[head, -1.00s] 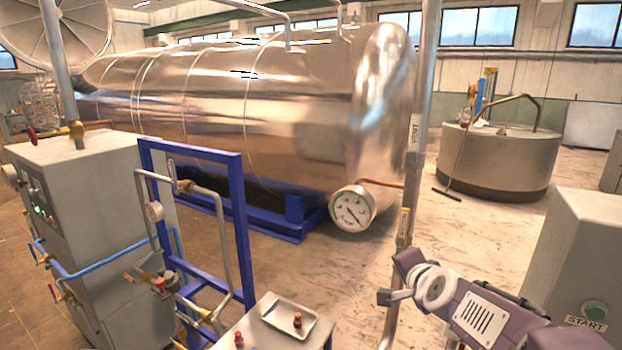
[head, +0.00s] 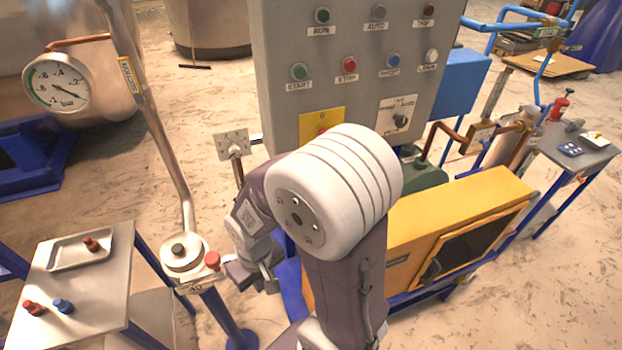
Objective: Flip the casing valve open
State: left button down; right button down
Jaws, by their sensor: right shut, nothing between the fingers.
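My right gripper (head: 252,277) is low in the middle of the head view, shut and empty. It is beside a small round pedestal (head: 186,253) with a dark knob and a red knob (head: 212,260). It appears close to the red knob; I cannot tell whether they touch. My right forearm hides part of the grey control panel (head: 300,40) and the yellow cabinet (head: 462,225) behind it. No valve is clearly marked as the casing valve. Copper pipes (head: 440,130) rise behind the yellow cabinet. My left gripper is out of view.
A small table (head: 70,300) at the left carries a tray (head: 66,252) and small coloured knobs. A slanted metal pipe (head: 165,140) meets the pedestal. A round gauge (head: 58,84) hangs at upper left. A side table (head: 570,150) stands at right.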

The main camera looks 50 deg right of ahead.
aim_at(474, 277)
jog(key=k+l+z, duration=0.2)
jog(key=l+z, duration=0.3)
jog(key=k+l+z, duration=0.1)
jog(key=l+z, duration=0.25)
jog(key=z, duration=0.15)
jog(key=l+z, duration=0.95)
jog(key=i+z, duration=0.7)
jog(key=z, duration=0.15)
jog(key=l+z, duration=0.2)
jog(key=z, duration=0.25)
jog(key=i+l+z, duration=0.15)
jog(key=z, duration=0.25)
